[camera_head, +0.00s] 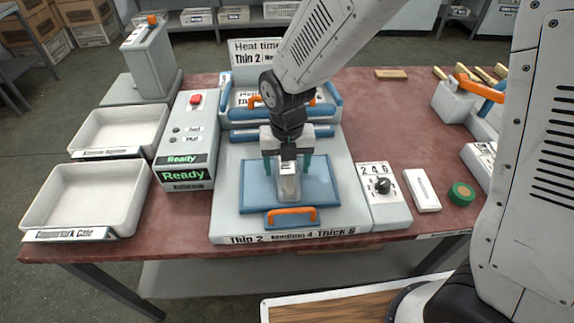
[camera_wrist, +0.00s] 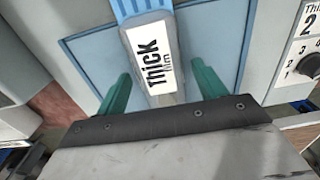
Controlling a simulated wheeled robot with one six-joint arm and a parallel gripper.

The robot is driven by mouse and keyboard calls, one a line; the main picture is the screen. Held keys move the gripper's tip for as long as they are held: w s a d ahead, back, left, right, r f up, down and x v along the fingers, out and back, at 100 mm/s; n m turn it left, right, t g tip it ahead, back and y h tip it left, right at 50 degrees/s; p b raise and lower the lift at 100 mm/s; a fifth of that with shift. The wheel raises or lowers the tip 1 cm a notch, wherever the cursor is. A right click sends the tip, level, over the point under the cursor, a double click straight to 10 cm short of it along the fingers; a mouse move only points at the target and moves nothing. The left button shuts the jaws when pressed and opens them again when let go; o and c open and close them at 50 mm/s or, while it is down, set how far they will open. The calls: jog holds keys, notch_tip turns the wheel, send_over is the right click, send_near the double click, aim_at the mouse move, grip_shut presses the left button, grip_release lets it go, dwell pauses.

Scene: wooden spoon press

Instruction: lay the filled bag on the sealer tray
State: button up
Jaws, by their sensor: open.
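The filled bag (camera_head: 289,184) lies on the blue sealer tray (camera_head: 320,187). It is a clear, narrow bag. In the wrist view the bag (camera_wrist: 172,98) shows a white label reading "Thick" and a blue end at the top. My gripper (camera_head: 287,165) is over the bag, pointing down. In the wrist view its green fingers (camera_wrist: 160,88) stand on either side of the bag, apart from it. The gripper is open. The bag's upper part is hidden by my gripper in the head view.
The blue-edged sealer lid (camera_head: 335,92) stands raised behind the tray. An orange handle (camera_head: 291,211) is at the tray's front. A dial box (camera_head: 384,186) is to the right, a control box (camera_head: 187,172) reading "Ready" to the left. Two white bins (camera_head: 62,198) stand at far left.

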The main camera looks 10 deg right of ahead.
aim_at(287, 167)
notch_tip(287, 167, up, 12)
dwell(0.4)
jog(key=s+d+r+m, duration=0.4)
jog(key=s+d+m, duration=0.5)
jog(key=m, duration=0.8)
jog(key=s+d+r+m+t, duration=0.1)
jog(key=s+d+r+m, duration=0.3)
jog(key=s+d+m, duration=0.6)
jog(key=d+m, duration=0.1)
jog(key=m, duration=0.7)
jog(key=shift+s+d+r+m, duration=0.25)
jog(key=shift+s+d+m, duration=0.05)
jog(key=shift+d, duration=0.1)
jog(key=shift+c, duration=0.3)
